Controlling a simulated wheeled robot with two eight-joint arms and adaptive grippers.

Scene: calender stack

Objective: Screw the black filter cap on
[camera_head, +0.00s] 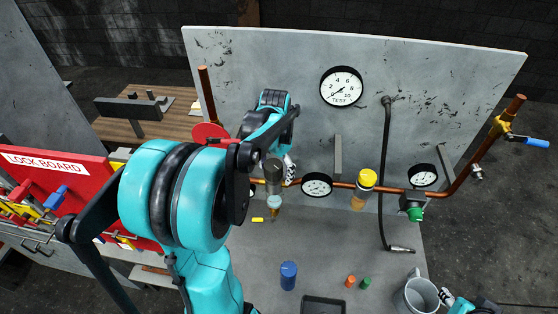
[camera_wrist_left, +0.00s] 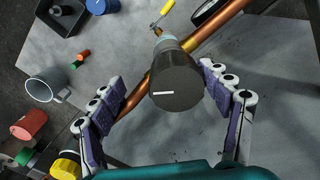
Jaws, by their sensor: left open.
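The black filter cap (camera_head: 273,170) is on the copper pipe line, above a pale blue fitting (camera_head: 273,200). In the left wrist view the cap (camera_wrist_left: 176,85) shows its round dark face with a white mark. My left gripper (camera_wrist_left: 163,76) is open, with one finger on each side of the cap and visible gaps between. In the head view my left arm hides most of that gripper, and one finger shows just right of the cap. Whether the cap's thread is engaged cannot be seen. Part of my right gripper (camera_head: 452,302) shows at the bottom right edge; its opening is unclear.
A grey panel (camera_head: 440,80) stands behind the pipe (camera_head: 340,184). Gauges (camera_head: 317,185) and a yellow-capped filter (camera_head: 366,180) are to the right. A blue cylinder (camera_head: 288,275), a black tray (camera_head: 323,305) and a grey mug (camera_head: 415,294) stand in front. The red lock board (camera_head: 60,190) is left.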

